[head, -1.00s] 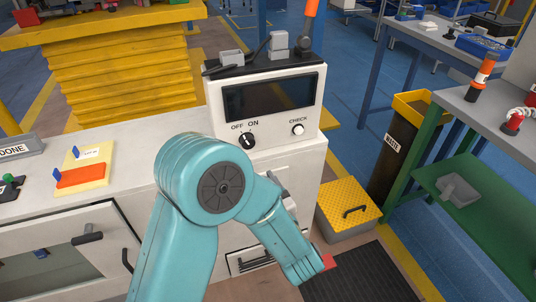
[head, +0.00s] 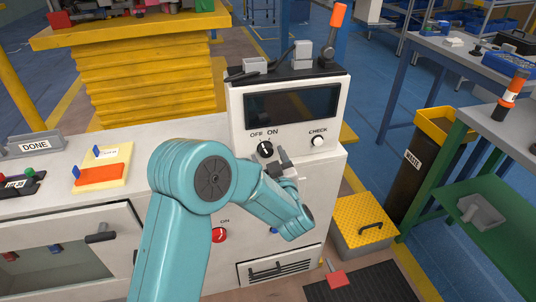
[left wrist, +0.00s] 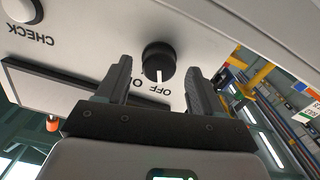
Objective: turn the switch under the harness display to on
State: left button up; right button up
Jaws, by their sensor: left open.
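The switch is a round black knob (head: 265,149) with a white pointer line, under the dark display (head: 292,104) on a white panel. It also shows in the left wrist view (left wrist: 159,57), upside down, where its pointer is toward the OFF label. My left gripper (head: 284,162) is just below and right of the knob in the head view. In the left wrist view the left gripper (left wrist: 159,68) is open, its two fingers apart on either side of the knob with nothing between them. Contact is not visible. My right gripper is not in view.
A white CHECK button (head: 318,141) sits right of the knob. A yellow-topped box (head: 364,222) and a waste bin (head: 411,165) stand to the right. Small items lie on top of the display housing.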

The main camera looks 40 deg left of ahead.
pick_arm(q)
jog(key=shift+x, duration=0.8)
jog(key=c, duration=1.1)
jog(key=shift+o, duration=0.2)
jog(key=shift+m, duration=0.3)
jog(key=m+p, duration=0.2)
jog(key=m, duration=0.2)
jog(key=shift+m, duration=0.3)
jog(key=m+p, duration=0.2)
jog(key=m, duration=0.2)
jog(key=shift+m, duration=0.3)
